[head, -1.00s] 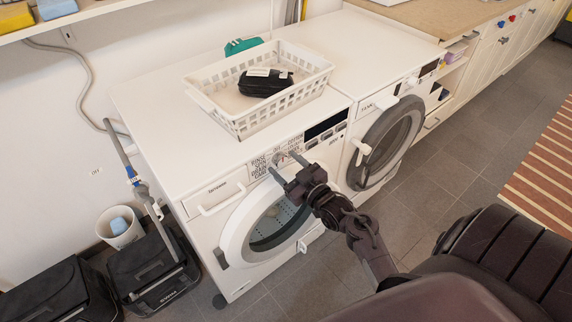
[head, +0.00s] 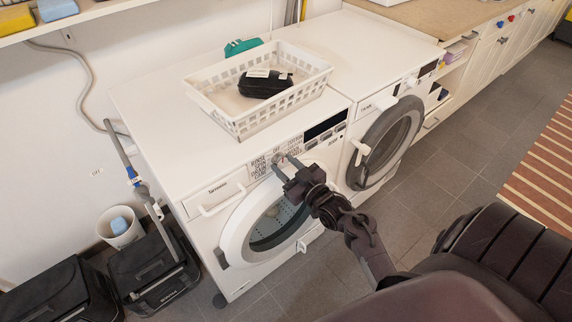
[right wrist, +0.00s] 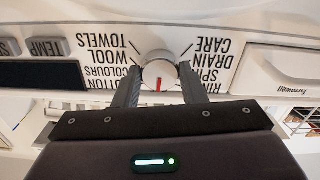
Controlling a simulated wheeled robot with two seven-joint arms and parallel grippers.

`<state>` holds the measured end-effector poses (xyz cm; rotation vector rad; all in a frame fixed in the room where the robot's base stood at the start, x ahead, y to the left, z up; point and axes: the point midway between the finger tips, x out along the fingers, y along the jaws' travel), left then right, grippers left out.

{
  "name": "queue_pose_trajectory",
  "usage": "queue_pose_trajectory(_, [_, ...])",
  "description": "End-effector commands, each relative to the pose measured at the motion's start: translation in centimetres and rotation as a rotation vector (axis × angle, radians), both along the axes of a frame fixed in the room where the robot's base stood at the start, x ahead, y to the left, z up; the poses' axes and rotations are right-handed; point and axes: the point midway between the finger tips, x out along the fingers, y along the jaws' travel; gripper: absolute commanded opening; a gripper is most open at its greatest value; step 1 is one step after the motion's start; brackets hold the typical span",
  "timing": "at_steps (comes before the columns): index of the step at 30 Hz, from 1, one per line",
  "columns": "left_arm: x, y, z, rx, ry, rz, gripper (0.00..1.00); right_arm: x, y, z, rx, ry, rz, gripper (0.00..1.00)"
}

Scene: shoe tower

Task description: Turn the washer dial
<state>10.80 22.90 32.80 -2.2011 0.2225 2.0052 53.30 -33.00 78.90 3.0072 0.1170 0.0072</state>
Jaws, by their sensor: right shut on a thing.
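The washer (head: 190,164) is the white front-loading machine on the left in the head view. Its dial (right wrist: 160,72) is a round light knob with a red mark, set among printed programme names on the panel. In the right wrist view the two fingers of my right gripper (right wrist: 160,88) stand on either side of the dial and are shut on it. In the head view my right gripper (head: 283,170) reaches the panel above the round door and partly hides the dial. My left gripper is not in view.
A white basket (head: 215,112) with a black item (head: 265,84) stands on the washer top. A second machine (head: 395,75) stands to the right. The washer's round door (head: 232,232) is below the panel. Black bins (head: 150,270) stand at the left.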

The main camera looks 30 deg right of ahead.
Motion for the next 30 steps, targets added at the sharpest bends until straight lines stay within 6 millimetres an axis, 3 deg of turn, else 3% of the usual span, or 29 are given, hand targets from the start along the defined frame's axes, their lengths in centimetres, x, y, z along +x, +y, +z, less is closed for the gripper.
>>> queue_pose_trajectory(15, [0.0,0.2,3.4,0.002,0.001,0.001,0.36,0.0,0.0,0.3,0.332,0.026,0.000,0.15])
queue_pose_trajectory(30, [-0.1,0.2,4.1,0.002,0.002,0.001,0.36,0.1,0.0,0.1,0.459,0.034,0.001,0.15])
